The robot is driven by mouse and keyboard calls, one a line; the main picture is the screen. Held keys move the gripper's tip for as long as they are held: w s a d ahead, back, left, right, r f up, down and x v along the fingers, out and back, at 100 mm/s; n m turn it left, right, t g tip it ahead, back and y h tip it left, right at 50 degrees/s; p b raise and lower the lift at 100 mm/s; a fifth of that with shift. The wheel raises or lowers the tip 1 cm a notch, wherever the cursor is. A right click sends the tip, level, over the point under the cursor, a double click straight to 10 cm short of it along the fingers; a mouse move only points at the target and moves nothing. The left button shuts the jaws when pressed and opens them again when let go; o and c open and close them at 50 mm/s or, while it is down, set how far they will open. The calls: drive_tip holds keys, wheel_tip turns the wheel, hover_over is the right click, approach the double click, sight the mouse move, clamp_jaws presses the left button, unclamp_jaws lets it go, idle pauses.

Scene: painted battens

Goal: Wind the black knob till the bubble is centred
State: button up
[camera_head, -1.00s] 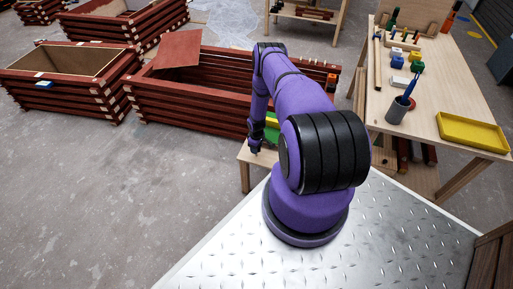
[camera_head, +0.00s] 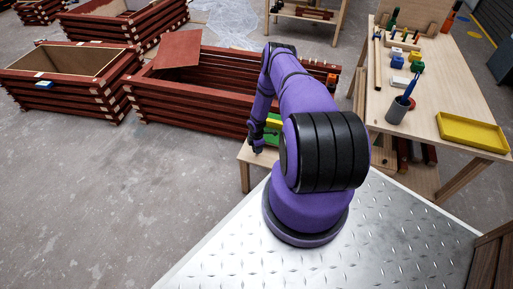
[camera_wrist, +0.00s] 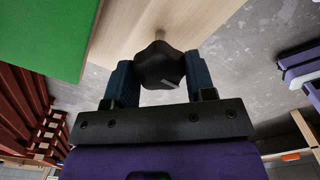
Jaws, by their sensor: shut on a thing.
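The black knob (camera_wrist: 161,66) shows in the wrist view, on a short shaft at the edge of a pale wooden surface. My gripper (camera_wrist: 160,80) is shut on it, one finger on each side. In the head view my gripper (camera_head: 256,146) is small and dark, at the small wooden stand (camera_head: 245,158). A green thing (camera_head: 271,136) with a yellow part (camera_head: 273,123) stands there, partly behind my arm; its green face (camera_wrist: 45,35) fills the upper left of the wrist view. No bubble can be made out in either view.
Red-brown batten planters (camera_head: 190,105) stand behind and left of the stand. A workbench (camera_head: 440,90) at right holds a yellow tray (camera_head: 472,131), a grey cup (camera_head: 397,110) with pens, and small blocks. Open concrete floor (camera_head: 130,190) lies at left.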

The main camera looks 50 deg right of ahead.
drive_tip(key=n, duration=0.6)
drive_tip(key=shift+n, duration=0.4)
idle(0.3)
drive_tip(key=o, duration=0.9)
drive_tip(key=shift+r, duration=0.1)
wheel_tip(320, 180, up, 11)
drive_tip(key=shift+f, duration=0.15)
idle(0.4)
